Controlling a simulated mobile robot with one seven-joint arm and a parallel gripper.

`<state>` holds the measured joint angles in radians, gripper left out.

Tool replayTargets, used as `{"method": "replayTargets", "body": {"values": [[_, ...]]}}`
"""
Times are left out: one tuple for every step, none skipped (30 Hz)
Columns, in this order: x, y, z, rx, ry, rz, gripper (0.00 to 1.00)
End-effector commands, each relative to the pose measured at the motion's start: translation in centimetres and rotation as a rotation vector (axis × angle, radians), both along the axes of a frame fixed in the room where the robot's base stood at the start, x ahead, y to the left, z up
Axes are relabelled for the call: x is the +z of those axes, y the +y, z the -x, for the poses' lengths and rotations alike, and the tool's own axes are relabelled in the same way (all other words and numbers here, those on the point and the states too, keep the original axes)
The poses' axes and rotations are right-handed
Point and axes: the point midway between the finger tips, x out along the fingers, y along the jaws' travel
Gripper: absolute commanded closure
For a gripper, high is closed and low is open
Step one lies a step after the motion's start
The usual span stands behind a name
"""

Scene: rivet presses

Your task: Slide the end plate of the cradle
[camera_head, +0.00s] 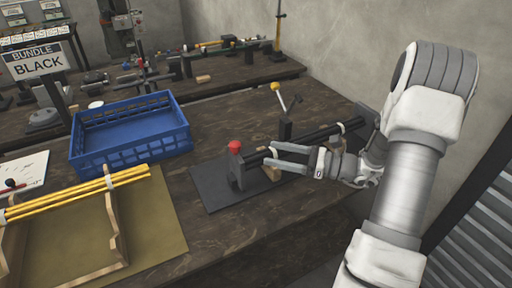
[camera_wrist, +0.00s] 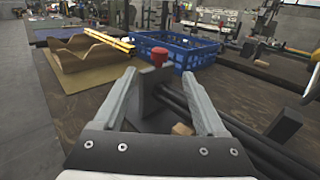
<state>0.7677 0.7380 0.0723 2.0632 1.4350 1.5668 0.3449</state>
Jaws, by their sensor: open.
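The cradle's dark end plate (camera_head: 237,174) stands upright on a dark mat (camera_head: 212,190), with a red knob (camera_head: 235,146) on top. Black rods (camera_head: 318,135) run from it toward a second dark plate at the right. In the wrist view, the end plate (camera_wrist: 146,97) and red knob (camera_wrist: 159,57) show ahead, between the fingers in the picture. My gripper (camera_head: 268,156) is open and empty, a little right of the end plate, over the rods. In the wrist view its fingertips (camera_wrist: 160,76) are wide apart. I see no clear contact with the plate.
A yellow-knobbed lever (camera_head: 284,96) rises behind the rods. A wooden block (camera_head: 271,173) sits beneath them. A blue crate (camera_head: 130,133) stands at the left, with yellow rods (camera_head: 80,193) on a wooden rack before it. Bare tabletop separates crate and cradle.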

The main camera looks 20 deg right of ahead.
Motion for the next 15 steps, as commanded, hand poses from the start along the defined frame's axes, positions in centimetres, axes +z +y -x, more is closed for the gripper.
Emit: {"method": "replayTargets", "body": {"values": [[0.1,-0.7,0.3,-0.003,0.0,0.0,0.27],[0.1,-1.0,0.6,-0.002,-0.001,-0.001,0.27],[0.0,-1.3,0.8,-0.001,-0.001,-0.001,0.27],[0.0,-1.5,0.9,-0.001,-0.001,-0.001,0.27],[0.0,-1.7,1.0,-0.001,-0.001,-0.001,0.27],[0.0,-1.8,1.1,-0.001,-0.001,-0.001,0.27],[0.0,-1.9,1.2,0.0,0.0,0.0,0.27],[0.0,-2.0,1.3,0.0,0.0,0.0,0.27],[0.0,-2.0,1.3,0.001,0.0,0.0,0.27],[0.0,-2.0,1.3,0.001,0.0,0.0,0.27],[0.0,-2.0,1.3,0.001,0.0,0.0,0.27],[0.0,-2.0,1.3,0.001,0.0,0.0,0.27],[0.0,-2.0,1.3,0.001,0.0,0.0,0.27],[0.0,-2.0,1.3,0.001,0.0,0.0,0.27],[0.0,-2.0,1.3,0.001,0.0,0.0,0.27]]}}
